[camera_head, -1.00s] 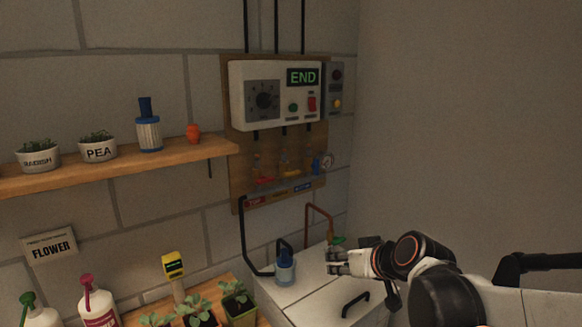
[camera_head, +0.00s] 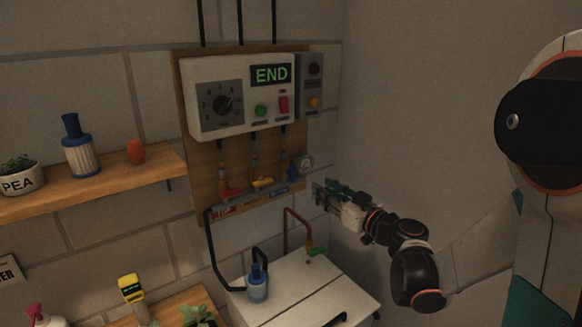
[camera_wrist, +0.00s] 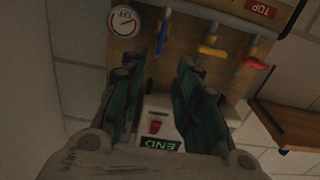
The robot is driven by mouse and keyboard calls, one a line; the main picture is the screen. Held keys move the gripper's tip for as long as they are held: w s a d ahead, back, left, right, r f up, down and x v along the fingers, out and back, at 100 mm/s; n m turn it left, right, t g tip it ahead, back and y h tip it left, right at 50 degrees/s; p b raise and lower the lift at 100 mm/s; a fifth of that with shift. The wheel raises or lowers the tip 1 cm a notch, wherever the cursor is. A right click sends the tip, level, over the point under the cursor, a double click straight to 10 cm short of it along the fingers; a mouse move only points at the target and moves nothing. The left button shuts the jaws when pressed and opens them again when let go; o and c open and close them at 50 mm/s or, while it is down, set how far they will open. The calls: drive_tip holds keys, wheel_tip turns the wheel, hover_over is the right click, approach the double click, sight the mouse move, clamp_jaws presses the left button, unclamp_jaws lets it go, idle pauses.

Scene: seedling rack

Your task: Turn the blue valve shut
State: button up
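The blue valve (camera_head: 292,170) is the rightmost of three on the wooden panel, under the control box. Its handle looks upright, in line with its pipe. In the wrist view the blue handle (camera_wrist: 162,38) shows just beyond my fingertips, roughly between them. My gripper (camera_head: 320,193) is open and empty, to the right of and a little below the valve, apart from it. Its two green-padded fingers (camera_wrist: 158,68) are spread in the wrist view. The yellow valve (camera_wrist: 212,51) and red valve (camera_wrist: 255,64) have handles lying crosswise.
A round gauge (camera_head: 305,162) sits close beside the blue valve. The control box (camera_head: 245,97) reading END is above. A white cabinet (camera_head: 305,290) with a blue container (camera_head: 257,287) and green-handled tap (camera_head: 317,251) stands below. A wooden shelf (camera_head: 90,183) is at left.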

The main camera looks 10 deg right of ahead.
sight(294, 173)
drive_tip(key=b+x, duration=0.2)
drive_tip(key=x, duration=1.1)
drive_tip(key=shift+w+a, duration=0.2)
drive_tip(key=shift+a, duration=0.05)
clamp_jaws()
